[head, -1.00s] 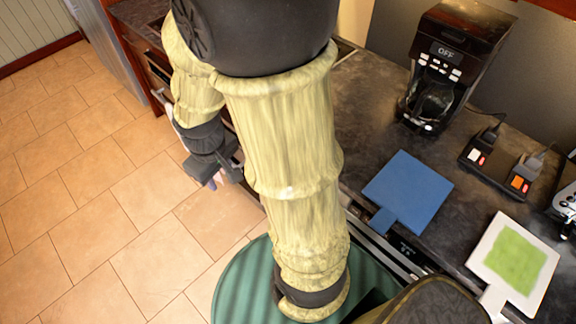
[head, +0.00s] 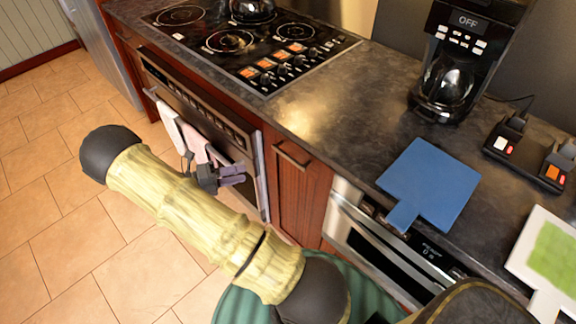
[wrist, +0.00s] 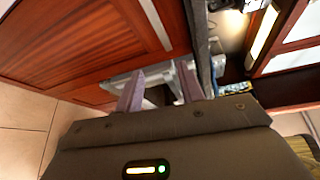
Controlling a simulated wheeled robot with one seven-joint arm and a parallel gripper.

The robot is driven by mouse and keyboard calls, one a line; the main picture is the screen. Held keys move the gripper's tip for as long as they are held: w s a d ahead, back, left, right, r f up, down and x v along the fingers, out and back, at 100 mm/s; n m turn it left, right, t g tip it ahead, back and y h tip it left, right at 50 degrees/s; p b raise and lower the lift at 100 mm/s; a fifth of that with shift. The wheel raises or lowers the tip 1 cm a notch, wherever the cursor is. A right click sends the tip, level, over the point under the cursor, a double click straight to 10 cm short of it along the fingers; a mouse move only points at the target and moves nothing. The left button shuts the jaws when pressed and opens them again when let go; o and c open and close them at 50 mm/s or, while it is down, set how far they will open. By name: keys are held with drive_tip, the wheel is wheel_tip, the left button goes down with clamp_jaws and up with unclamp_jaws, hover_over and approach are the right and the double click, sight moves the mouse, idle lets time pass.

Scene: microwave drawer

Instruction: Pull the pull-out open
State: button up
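The pull-out is a steel microwave drawer (head: 382,254) with a bar handle and a small display, set under the counter at right of centre in the head view. It appears shut; its lower right part is hidden behind my arm and body. My gripper (head: 242,175) is in front of the oven, left of the drawer and apart from it, with its fingers pointing right. In the wrist view my gripper (wrist: 160,68) has its two fingers spread with a gap between them and holds nothing. A grey metallic surface shows beyond the fingertips.
A red-brown wooden cabinet (head: 298,195) stands between oven and drawer. Towels (head: 186,135) hang on the oven handle. A blue board (head: 432,185) lies on the counter, its handle over the edge above the drawer. A coffee maker (head: 462,65) stands behind. The tiled floor at left is clear.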

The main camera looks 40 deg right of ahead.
sight(287, 158)
drive_tip(key=shift+w+f+n+t+h, duration=0.3)
drive_tip(key=shift+w+f+n+h, duration=0.55)
drive_tip(key=shift+n, duration=0.35)
drive_tip(key=shift+s+r, duration=0.1)
drive_tip(key=shift+s, duration=0.05)
drive_tip(key=p+x, duration=0.1)
drive_tip(key=x, duration=1.6)
drive_tip(key=shift+d, duration=0.15)
clamp_jaws()
